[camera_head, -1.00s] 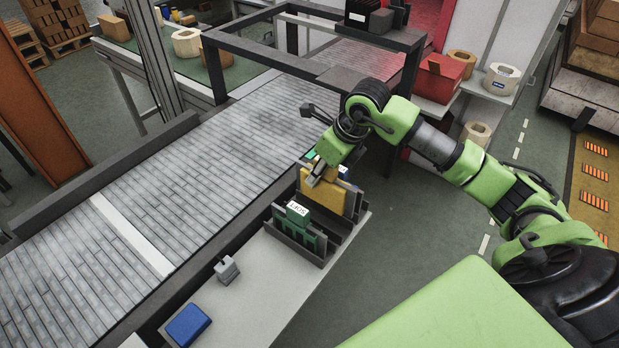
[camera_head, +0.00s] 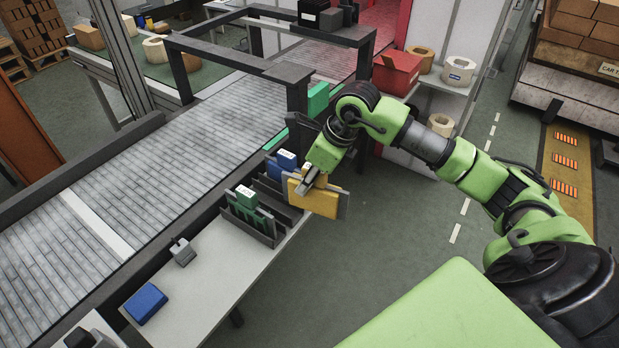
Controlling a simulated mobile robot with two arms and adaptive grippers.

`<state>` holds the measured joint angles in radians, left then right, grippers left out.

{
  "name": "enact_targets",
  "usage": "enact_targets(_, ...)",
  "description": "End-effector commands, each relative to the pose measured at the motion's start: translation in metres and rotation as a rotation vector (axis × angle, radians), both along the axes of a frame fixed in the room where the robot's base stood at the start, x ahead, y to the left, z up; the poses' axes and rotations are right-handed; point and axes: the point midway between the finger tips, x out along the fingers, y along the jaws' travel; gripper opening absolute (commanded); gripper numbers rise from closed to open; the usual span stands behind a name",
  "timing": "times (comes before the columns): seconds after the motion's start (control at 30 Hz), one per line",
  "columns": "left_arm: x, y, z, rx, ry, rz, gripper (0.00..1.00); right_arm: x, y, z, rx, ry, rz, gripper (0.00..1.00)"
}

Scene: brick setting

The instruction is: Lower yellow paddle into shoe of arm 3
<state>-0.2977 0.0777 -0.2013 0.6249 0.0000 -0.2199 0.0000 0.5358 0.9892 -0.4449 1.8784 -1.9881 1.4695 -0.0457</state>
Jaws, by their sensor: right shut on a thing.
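My right gripper (camera_head: 307,184) is shut on the yellow paddle (camera_head: 322,203). It holds the paddle by its upper left part, past the right end of the dark slotted rack (camera_head: 262,237), with grey floor behind it in the picture. A dark plate shows just behind the paddle; I cannot tell whether they touch. A green paddle (camera_head: 246,197) and a blue paddle (camera_head: 284,163) stand in the rack, each with a white label. I cannot make out which part is the shoe of arm 3. My left gripper is not in view.
The grey slatted conveyor (camera_head: 170,150) runs behind the rack, with a dark frame (camera_head: 225,55) over it. A green block (camera_head: 318,99) stands at its near edge. A blue block (camera_head: 145,303) and a small grey piece (camera_head: 182,252) lie on the white bench (camera_head: 215,270).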

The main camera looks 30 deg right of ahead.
Motion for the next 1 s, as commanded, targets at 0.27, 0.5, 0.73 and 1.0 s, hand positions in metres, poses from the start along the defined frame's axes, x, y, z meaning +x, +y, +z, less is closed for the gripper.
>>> enact_targets(0.27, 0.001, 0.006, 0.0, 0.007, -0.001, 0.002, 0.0, -0.015, 0.012, 0.007, -0.001, -0.003, 0.265, 0.0)
enact_targets(0.5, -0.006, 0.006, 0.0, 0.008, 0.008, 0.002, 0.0, -0.039, 0.033, 0.017, 0.001, -0.006, 0.691, 0.0)
enact_targets(0.73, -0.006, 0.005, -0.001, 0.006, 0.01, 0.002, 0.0, -0.077, 0.065, 0.031, 0.001, -0.006, 1.334, 0.0)
enact_targets(1.0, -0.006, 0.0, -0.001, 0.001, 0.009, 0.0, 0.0, -0.127, 0.104, 0.049, -0.007, -0.003, 2.186, 0.0)
